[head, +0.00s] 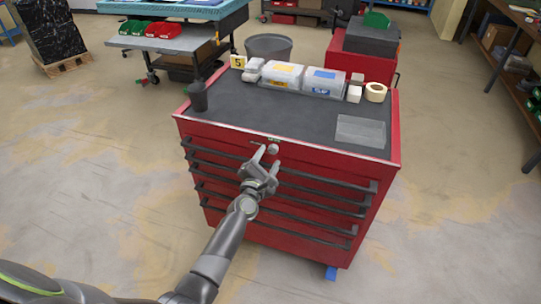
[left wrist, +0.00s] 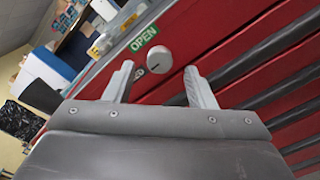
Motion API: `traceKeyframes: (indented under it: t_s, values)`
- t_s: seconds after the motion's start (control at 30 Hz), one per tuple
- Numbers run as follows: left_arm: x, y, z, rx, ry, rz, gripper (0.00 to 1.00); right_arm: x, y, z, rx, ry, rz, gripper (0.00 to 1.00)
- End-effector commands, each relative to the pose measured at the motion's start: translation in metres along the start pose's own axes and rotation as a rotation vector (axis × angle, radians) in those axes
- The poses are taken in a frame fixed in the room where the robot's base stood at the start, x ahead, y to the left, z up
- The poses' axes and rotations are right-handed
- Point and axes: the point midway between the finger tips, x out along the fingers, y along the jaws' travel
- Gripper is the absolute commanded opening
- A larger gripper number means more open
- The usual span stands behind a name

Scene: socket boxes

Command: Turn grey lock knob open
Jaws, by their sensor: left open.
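The grey lock knob (head: 273,149) is on the upper front face of the red tool cabinet (head: 225,134). In the left wrist view the round knob (left wrist: 159,60) sits beside a green OPEN label (left wrist: 144,39). A second small pale label (left wrist: 139,74) is partly hidden by a finger. My left gripper (head: 267,160) is open in front of the knob. In the left wrist view its two fingers (left wrist: 158,74) point toward the knob, one on each side of it in the picture. Whether they touch it cannot be told. My right gripper is not in view.
Dark drawer handles (head: 318,204) run across the cabinet front below the knob. On the cabinet top stand a dark cup (head: 198,97), clear bins (head: 323,82), a tape roll (head: 375,92) and a clear flat tray (head: 360,131). The floor around is mostly open.

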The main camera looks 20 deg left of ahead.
Motion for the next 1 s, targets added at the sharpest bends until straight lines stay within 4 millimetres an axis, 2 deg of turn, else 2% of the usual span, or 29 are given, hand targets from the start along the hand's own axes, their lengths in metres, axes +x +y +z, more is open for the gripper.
traceKeyframes:
  t_s: [0.1, 0.23, 0.6, 0.93, 1.0]
  values:
    - [0.015, -0.001, -0.001, 0.001, -0.001, 0.001, 0.50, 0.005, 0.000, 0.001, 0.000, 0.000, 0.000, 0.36]
    - [0.024, 0.000, -0.001, 0.000, 0.000, 0.000, 0.50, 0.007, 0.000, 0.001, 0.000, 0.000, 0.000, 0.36]
    - [0.028, 0.000, 0.000, 0.000, 0.000, 0.000, 0.50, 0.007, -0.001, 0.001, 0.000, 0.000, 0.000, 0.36]
    - [0.028, 0.000, 0.000, 0.000, 0.000, 0.000, 0.07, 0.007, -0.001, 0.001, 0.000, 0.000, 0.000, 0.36]
    - [0.028, 0.000, 0.000, 0.000, 0.000, 0.000, 0.05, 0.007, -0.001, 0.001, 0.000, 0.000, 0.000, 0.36]
